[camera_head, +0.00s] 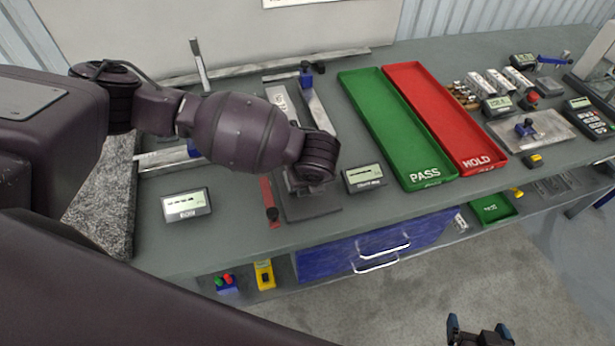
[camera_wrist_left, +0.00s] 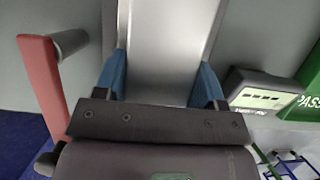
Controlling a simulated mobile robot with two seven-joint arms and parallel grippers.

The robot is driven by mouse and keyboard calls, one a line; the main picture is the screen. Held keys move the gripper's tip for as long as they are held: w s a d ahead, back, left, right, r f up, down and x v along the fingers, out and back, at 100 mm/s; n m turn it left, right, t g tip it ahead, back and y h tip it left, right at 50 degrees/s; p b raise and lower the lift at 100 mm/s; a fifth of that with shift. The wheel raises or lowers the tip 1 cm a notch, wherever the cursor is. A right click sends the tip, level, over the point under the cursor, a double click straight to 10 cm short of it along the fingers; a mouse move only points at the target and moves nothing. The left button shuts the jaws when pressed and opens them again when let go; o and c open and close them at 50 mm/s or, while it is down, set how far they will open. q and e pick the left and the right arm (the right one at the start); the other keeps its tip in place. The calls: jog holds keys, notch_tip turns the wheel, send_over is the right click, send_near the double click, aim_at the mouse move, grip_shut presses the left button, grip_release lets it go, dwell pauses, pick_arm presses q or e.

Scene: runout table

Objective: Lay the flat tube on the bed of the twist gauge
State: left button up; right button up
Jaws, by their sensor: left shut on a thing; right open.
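The flat tube (camera_wrist_left: 165,45) is a smooth silver bar between the two blue fingers of my left gripper (camera_wrist_left: 163,85) in the left wrist view. That gripper is shut on it; in the head view my own wrist hides the grip. A red lever (camera_head: 269,197), a dark base plate (camera_head: 312,207) and a small display (camera_head: 363,177) lie around the wrist, seemingly parts of a gauge. The lever (camera_wrist_left: 42,85) and display (camera_wrist_left: 258,97) flank the tube in the wrist view. Whether the tube touches a bed is hidden. My right gripper (camera_head: 478,332) is open and empty, low before the bench.
A green PASS tray (camera_head: 398,130) and red HOLD tray (camera_head: 450,120) stand right of the gauge. Another display (camera_head: 186,204) stands at the left. Small instruments crowd the right end. A blue drawer (camera_head: 375,247) is below the bench edge.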

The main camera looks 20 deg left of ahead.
pick_arm(q)
jog(key=shift+f, duration=0.3)
jog(key=o, duration=1.3)
jog(key=v, duration=1)
jog(key=shift+s+d+r, duration=0.1)
jog(key=shift+s+r, duration=0.05)
jog(key=shift+r, duration=0.2)
